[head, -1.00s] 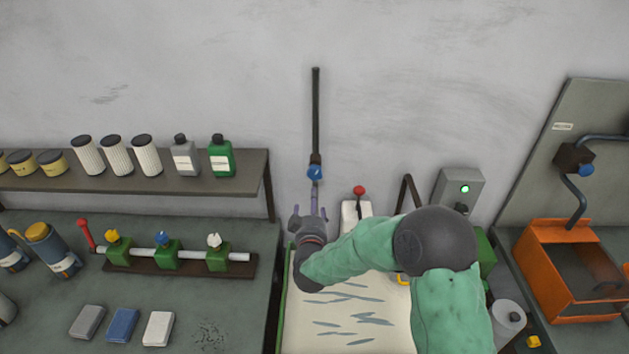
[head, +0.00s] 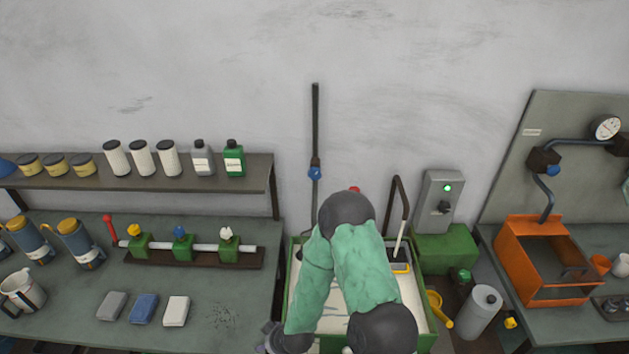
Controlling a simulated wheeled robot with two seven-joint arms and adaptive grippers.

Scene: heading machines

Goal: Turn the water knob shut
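Another blue knob (head: 180,231) is the middle one of the manifold on the left bench, between a yellow knob and a white one. A third blue knob (head: 553,170) is on the pipe above the orange box. No readable label shows which is the water knob. My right gripper (head: 268,340) is low at the bottom edge, left of the sink, away from the wall pipe's knob. It is partly cut off, so its fingers are unclear. My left gripper is out of view.
The green-framed sink (head: 425,335) is partly hidden by my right arm. A red lever (head: 110,228) stands at the manifold's left end. A grey switch box (head: 443,200) with a green light stands right of the sink. The wall around the pipe is clear.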

